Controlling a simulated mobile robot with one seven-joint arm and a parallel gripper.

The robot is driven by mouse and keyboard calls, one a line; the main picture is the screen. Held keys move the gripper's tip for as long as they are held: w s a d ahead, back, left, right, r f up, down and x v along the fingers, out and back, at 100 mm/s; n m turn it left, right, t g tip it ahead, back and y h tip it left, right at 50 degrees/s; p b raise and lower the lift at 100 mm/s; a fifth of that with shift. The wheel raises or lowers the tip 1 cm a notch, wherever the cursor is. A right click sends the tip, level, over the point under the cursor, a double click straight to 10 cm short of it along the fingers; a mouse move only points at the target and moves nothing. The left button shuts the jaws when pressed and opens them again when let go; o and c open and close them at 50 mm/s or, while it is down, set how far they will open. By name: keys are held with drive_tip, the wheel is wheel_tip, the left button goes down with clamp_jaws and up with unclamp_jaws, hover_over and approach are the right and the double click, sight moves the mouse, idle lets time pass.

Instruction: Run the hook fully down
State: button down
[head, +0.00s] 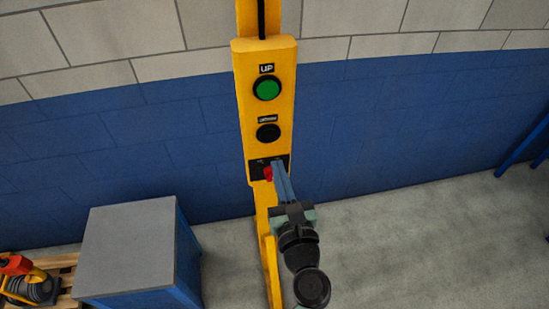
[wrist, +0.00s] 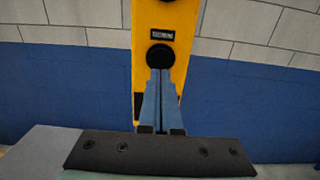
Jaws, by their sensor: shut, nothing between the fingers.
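A yellow control box (head: 282,60) hangs on a yellow post. It has a green UP button (head: 267,88), a black button (head: 267,132) below it, and a red knob (head: 268,173) on a dark plate at the bottom. In the wrist view the black button (wrist: 160,56) has a label reading DOWN above it. My gripper (head: 277,164) is shut and empty in front of the box's lower part. In the wrist view its blue fingertips (wrist: 161,71) overlap the lower edge of the black button. I cannot tell whether they touch it. I cannot make out a hook.
A blue cabinet with a grey top (head: 130,245) stands left of the post. A pallet (head: 65,275) with a yellow, red and black device (head: 28,282) is at the far left. Blue framework (head: 525,148) is at the right edge. The grey floor (head: 400,245) on the right is clear.

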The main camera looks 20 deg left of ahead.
drive_tip(key=v, duration=0.3)
drive_tip(key=b+v, duration=0.1)
drive_tip(key=v, duration=0.1)
drive_tip(key=shift+w+f, duration=0.15)
drive_tip(key=shift+f, duration=0.25)
drive_tip(key=shift+d, duration=0.15)
idle(0.4)
